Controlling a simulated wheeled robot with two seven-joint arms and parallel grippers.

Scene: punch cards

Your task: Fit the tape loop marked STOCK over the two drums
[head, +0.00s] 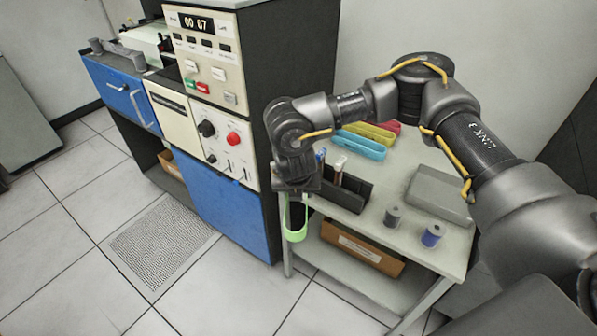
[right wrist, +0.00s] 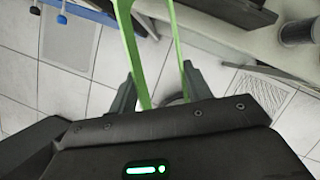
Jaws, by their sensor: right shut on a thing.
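My right gripper (head: 296,194) is shut on a bright green tape loop (head: 296,237), which hangs below it in front of the side table. In the right wrist view the loop (right wrist: 130,48) stands out between my right fingers (right wrist: 160,92), its two strands spread apart. No STOCK marking is readable on it. The loop is well away from both. My left gripper is not in view.
A side table (head: 418,172) holds cyan (head: 360,145), yellow (head: 368,133) and pink loops, a black rack (head: 346,192), a grey spool (head: 393,216), a blue-topped spool (head: 432,235) and a grey box (head: 440,193). The tall control panel (head: 205,60) stands between table and drums.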

